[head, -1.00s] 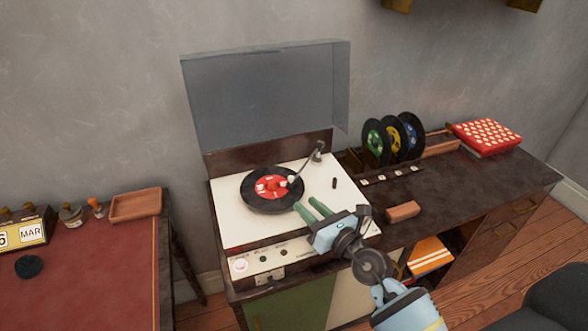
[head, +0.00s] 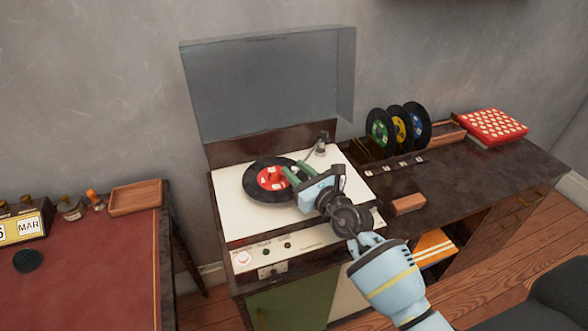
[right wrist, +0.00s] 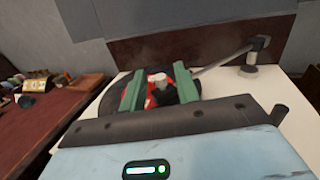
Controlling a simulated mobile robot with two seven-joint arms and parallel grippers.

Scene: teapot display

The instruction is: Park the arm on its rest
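The record player (head: 237,210) has its lid up and a black record (head: 258,191) with a red label on it. The tonearm runs from its pivot (head: 321,146) toward the record; in the right wrist view its thin tube (right wrist: 222,56) passes behind the right finger. My right gripper (head: 290,176) is over the record's right side. Its green fingers (right wrist: 158,88) stand apart, with a dark piece and a pale knob (right wrist: 159,77) between them, apparently the tonearm's head. I cannot tell whether they touch it. The arm's rest is hidden, likely behind my gripper. My left gripper is out of view.
The raised lid (head: 265,85) stands behind the deck. On the right are upright records (head: 380,132), a brown block (head: 408,203) and a red patterned box (head: 492,126). A red-topped desk (head: 100,265) is on the left.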

